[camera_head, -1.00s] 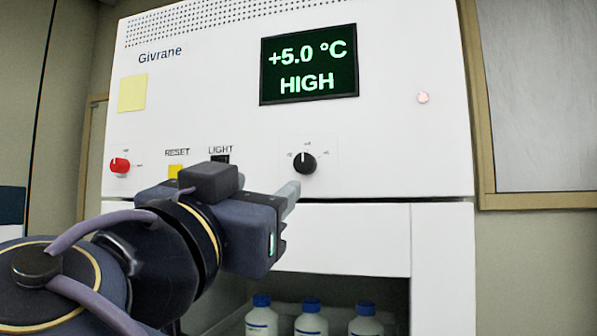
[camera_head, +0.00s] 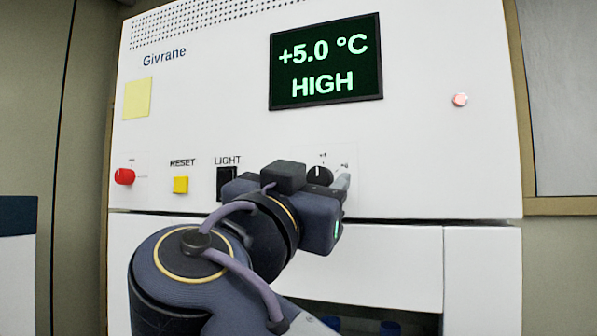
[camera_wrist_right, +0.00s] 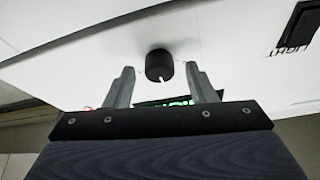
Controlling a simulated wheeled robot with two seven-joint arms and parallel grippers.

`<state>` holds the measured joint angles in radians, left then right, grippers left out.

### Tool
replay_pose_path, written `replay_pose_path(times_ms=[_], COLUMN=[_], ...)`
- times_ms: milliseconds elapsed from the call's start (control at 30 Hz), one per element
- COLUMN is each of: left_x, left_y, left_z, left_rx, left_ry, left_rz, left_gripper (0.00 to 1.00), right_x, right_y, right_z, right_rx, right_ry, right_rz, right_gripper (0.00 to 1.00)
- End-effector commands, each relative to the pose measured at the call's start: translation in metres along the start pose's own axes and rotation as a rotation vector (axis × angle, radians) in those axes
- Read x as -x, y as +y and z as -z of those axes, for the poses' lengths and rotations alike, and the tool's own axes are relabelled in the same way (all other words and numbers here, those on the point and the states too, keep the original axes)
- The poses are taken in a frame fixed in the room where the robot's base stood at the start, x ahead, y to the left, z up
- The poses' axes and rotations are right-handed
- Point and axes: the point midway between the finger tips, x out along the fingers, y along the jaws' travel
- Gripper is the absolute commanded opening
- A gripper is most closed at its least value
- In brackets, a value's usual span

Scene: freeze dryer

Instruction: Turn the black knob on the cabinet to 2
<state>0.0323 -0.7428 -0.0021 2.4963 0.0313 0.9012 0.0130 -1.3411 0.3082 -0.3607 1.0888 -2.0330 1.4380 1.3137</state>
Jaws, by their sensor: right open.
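The black knob (camera_head: 319,175) sits on the white cabinet front below the display, partly hidden by my right gripper in the head view. Its pale pointer line points up, toward the top mark; the small labels are too blurred to read. In the right wrist view the knob (camera_wrist_right: 159,66) shows between and just beyond the two fingertips, with its white mark toward the display. My right gripper (camera_head: 332,184) is open and empty; its fingers (camera_wrist_right: 156,76) stand one on each side of the knob, with no visible contact. My left gripper is not in view.
The cabinet front also has a red knob (camera_head: 124,176), a yellow RESET button (camera_head: 180,185), a black LIGHT switch (camera_head: 227,183) and a display (camera_head: 326,62) reading +5.0 °C HIGH. Blue-capped bottles (camera_head: 390,328) stand in the opening below.

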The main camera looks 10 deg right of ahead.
Motion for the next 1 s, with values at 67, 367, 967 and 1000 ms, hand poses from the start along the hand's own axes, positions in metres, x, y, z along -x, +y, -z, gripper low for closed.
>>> replay_pose_path(times_ms=[67, 367, 967, 1000], left_x=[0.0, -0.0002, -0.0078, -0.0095], left_y=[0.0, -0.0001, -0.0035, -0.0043], left_z=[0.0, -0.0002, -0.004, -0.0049], left_rx=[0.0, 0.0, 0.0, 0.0], left_ry=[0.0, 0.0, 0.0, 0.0], left_rz=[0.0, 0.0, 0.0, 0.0], left_gripper=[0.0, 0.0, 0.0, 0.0], right_x=[-0.0008, -0.0004, 0.0001, 0.0001], right_y=[0.0002, 0.0003, 0.002, 0.0023], right_z=[-0.0004, -0.0004, -0.0021, -0.0024], right_rx=[0.0, 0.0, 0.074, 0.094], right_ry=[0.0, 0.0, -0.001, -0.001], right_rz=[0.0, -0.001, 0.031, 0.04], right_gripper=[0.5, 0.31, 0.06, 0.06])
